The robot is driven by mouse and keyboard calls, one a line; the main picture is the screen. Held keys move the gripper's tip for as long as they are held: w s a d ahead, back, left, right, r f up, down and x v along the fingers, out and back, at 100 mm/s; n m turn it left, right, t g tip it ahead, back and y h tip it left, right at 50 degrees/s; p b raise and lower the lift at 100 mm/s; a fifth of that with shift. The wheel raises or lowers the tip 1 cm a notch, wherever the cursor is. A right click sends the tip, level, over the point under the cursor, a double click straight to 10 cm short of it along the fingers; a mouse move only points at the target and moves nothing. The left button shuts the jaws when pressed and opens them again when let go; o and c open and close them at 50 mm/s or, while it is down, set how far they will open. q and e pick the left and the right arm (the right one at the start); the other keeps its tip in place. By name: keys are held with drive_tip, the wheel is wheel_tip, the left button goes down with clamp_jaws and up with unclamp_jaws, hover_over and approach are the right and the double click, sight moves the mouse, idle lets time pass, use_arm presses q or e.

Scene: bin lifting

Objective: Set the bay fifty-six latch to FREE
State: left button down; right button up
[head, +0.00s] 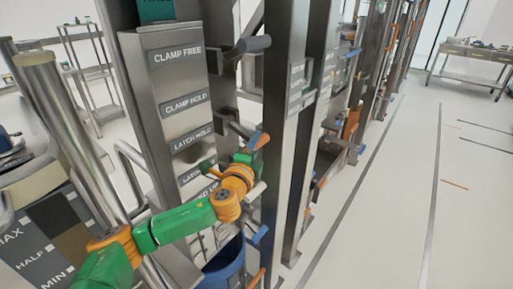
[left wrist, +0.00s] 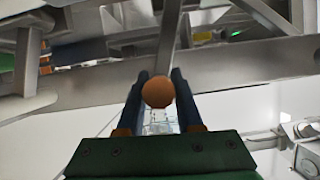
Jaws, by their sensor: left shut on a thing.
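A grey post panel (head: 173,75) carries the labels CLAMP FREE, CLAMP HOLD and LATCH HOLD (head: 191,140). Another label starting LATCH (head: 192,177) sits below, partly hidden by my arm. My left gripper (head: 254,149) reaches in front of the post. Its jaws are shut on an orange-ended latch handle (head: 259,140), whose round orange end (left wrist: 157,92) shows between the two dark fingers in the left wrist view. The handle appears at about the height of LATCH HOLD in the picture, but its exact setting is unclear. No bay number is readable. My right gripper is not seen.
A dark-ended lever (head: 254,44) sticks out beside CLAMP FREE. A blue bin (head: 224,268) stands below my forearm. More steel posts with orange and blue handles run back along the aisle. The floor (head: 400,190) at right is clear.

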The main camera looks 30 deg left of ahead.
use_arm(q)
drive_tip(key=shift+a+f+m+b, duration=0.3)
drive_tip(key=shift+f+m+b, duration=0.4)
drive_tip(key=shift+m+b, duration=0.15)
drive_tip(key=shift+t, duration=0.3)
drive_tip(key=c, duration=0.6)
unclamp_jaws()
drive_tip(key=shift+w+f, duration=0.1)
drive_tip(key=shift+w, duration=0.05)
drive_tip(key=b+v, duration=0.1)
drive_tip(key=v, duration=0.6)
drive_tip(key=shift+b, duration=0.35)
